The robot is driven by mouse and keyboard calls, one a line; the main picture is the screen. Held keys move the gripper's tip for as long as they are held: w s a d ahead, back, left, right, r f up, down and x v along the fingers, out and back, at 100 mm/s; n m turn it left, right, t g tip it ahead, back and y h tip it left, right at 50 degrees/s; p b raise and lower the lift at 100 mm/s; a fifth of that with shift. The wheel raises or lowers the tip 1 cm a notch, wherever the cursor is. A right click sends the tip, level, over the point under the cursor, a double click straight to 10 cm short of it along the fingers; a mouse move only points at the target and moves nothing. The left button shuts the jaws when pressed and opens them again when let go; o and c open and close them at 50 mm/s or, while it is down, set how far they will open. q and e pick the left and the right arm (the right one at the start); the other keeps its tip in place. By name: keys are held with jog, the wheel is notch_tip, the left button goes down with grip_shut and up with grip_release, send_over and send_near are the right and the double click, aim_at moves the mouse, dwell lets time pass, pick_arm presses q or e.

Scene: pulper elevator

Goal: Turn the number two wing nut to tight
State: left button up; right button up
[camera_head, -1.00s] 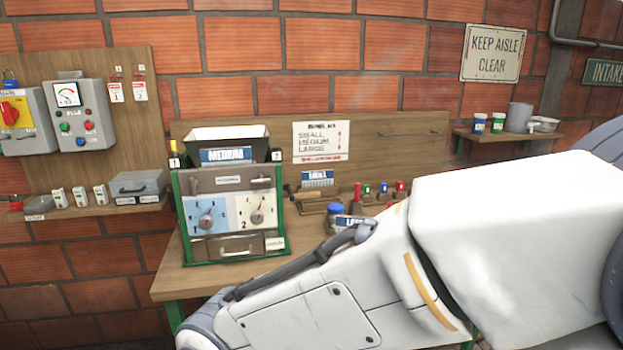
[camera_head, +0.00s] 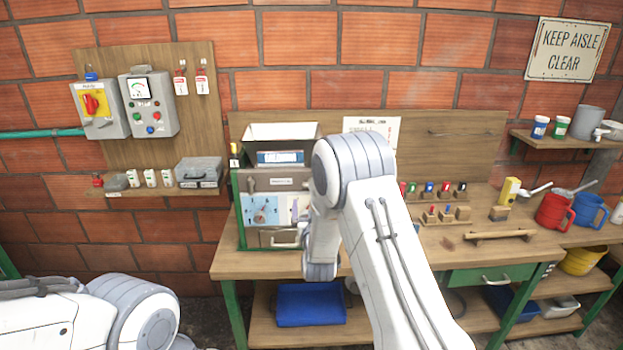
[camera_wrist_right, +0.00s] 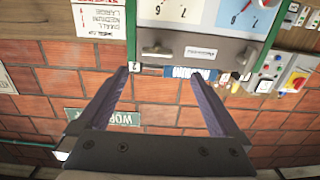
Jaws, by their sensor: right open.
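The grey and green machine (camera_head: 276,182) stands on the bench, with two dials on its front. The right part of its front and its upper right corner, where the number two tag was, are hidden behind my right arm in the head view. In the right wrist view, turned upside down, the number two tag (camera_wrist_right: 134,66) shows beside the left fingertip; I cannot make out the wing nut itself. My right gripper (camera_wrist_right: 159,73) is open and empty, its fingers toward the machine's top edge. The number one post (camera_head: 234,155) stands at the machine's left. My left gripper is out of view.
The bench (camera_head: 425,262) holds small coloured stamps and a wooden bar (camera_head: 487,236) on the right. Red and blue mugs (camera_head: 553,212) stand farther right. A switch panel (camera_head: 148,105) hangs at left above a small shelf. My left arm is low at left.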

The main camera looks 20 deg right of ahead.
jog(key=p+x, duration=0.4)
jog(key=x, duration=0.6)
jog(key=shift+w+d+r+p, duration=0.2)
jog(key=shift+d+p, duration=0.1)
jog(key=shift+d, duration=0.05)
